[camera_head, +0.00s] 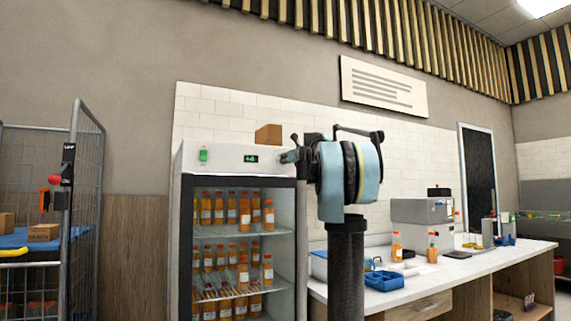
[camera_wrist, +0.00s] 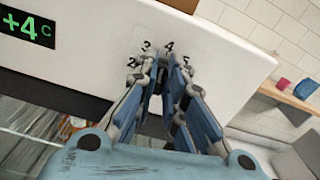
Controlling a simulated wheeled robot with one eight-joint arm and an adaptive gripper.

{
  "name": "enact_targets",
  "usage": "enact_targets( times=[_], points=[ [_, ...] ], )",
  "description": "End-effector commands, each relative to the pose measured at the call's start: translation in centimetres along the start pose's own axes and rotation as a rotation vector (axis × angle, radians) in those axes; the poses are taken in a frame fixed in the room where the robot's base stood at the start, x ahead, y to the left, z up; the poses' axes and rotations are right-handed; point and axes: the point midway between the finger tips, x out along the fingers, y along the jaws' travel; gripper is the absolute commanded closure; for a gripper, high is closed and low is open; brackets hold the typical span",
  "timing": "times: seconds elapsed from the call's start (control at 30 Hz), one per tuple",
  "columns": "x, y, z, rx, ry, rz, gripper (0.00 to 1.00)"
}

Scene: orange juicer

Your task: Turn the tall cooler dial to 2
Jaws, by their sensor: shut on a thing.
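The tall cooler (camera_head: 300,235) is a white-topped fridge with a dark frame and bottles inside. Its white top panel also fills much of the wrist view (camera_wrist: 120,30). My gripper (camera_head: 290,156) is at the right end of this panel. In the wrist view my gripper (camera_wrist: 164,65) is shut on the dial, with a finger on each side. The fingers hide most of the dial, and its pointer cannot be made out. The printed numbers 2, 3, 4 and 5 show around the fingertips. The display (camera_wrist: 27,28) reads +4 C.
A green switch (camera_head: 203,155) is at the panel's left. A cardboard box (camera_head: 268,134) stands on top of the cooler. A white counter (camera_head: 410,275) with a blue tray (camera_head: 384,281) and bottles is at the right. A wire cage trolley (camera_head: 88,200) stands at the left.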

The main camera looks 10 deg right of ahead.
Motion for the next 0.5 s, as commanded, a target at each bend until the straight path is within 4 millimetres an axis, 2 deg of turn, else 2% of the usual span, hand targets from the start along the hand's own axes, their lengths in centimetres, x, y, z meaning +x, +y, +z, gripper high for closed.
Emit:
enact_targets(
  times=[0.5],
  points=[
    [-0.02, 0.48, -0.12, -0.471, 0.000, 0.001, 1.00]
  ],
)
